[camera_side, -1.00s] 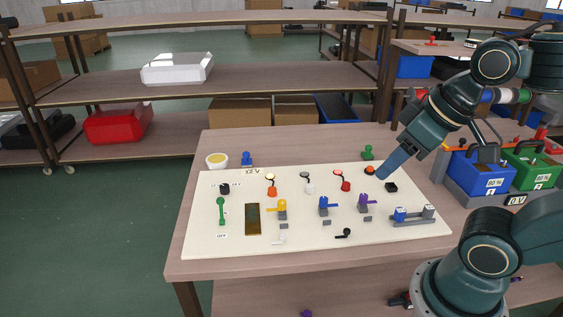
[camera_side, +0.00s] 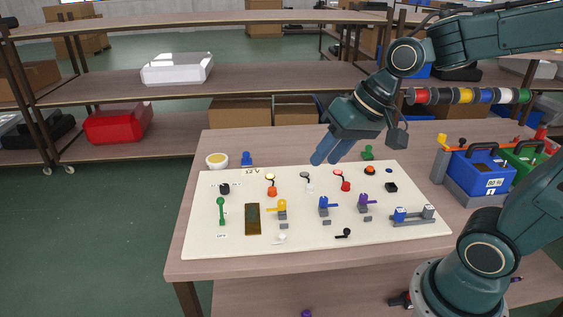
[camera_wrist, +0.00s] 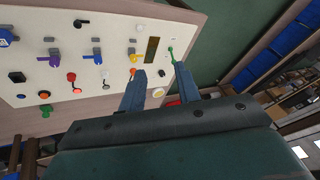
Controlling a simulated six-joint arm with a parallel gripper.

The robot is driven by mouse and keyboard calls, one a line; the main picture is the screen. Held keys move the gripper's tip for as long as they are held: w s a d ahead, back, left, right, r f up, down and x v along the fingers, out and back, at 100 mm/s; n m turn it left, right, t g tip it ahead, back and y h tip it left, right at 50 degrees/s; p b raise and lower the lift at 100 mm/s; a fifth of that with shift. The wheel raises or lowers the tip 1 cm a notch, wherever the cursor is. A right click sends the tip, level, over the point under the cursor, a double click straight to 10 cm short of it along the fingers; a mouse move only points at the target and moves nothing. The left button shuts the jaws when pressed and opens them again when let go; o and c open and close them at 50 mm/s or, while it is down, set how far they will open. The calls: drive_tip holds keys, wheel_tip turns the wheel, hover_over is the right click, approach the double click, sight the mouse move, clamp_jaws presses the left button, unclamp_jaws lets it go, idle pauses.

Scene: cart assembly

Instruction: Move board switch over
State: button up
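The board (camera_side: 300,245) is a cream panel lying on the table. Its switch (camera_side: 221,211) is a green lever at the far left, above an "OFF" label, with its wider end toward the front. The switch also shows in the wrist view (camera_wrist: 171,55), just beyond the tip of my right finger. My gripper (camera_side: 327,156) hangs above the back middle of the board, clear of it, to the right of the switch. In the wrist view my gripper (camera_wrist: 160,77) has its two fingers apart, with nothing held between them.
A dark brown panel (camera_side: 252,219) sits right of the switch, and a black knob (camera_side: 224,189) behind it. Yellow (camera_side: 282,208), blue (camera_side: 323,206) and purple (camera_side: 363,202) levers stand farther right. A yellow-filled bowl (camera_side: 217,160) is behind the board's left corner.

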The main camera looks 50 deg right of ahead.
drive_tip(key=w+f+m+t+y, duration=0.1)
drive_tip(key=w+f+m+y, duration=0.3)
drive_tip(key=w+f+m, duration=0.5)
drive_tip(key=w+f+m+t+y, duration=0.1)
drive_tip(key=w+f+m+y, duration=0.35)
drive_tip(key=w, duration=0.75)
drive_tip(key=m+t, duration=0.3)
drive_tip(key=m, duration=0.7)
approach(221, 208)
drive_tip(key=shift+w+d+r, duration=0.15)
drive_tip(key=shift+w+r, duration=0.1)
drive_tip(key=shift+r, duration=0.15)
drive_tip(key=shift+w+d+r, duration=0.2)
drive_tip(key=shift+w+r, duration=0.05)
drive_tip(key=shift+r, duration=0.15)
drive_tip(key=shift+w, duration=0.1)
drive_tip(key=shift+x, duration=3.9)
drive_tip(key=c, duration=0.5)
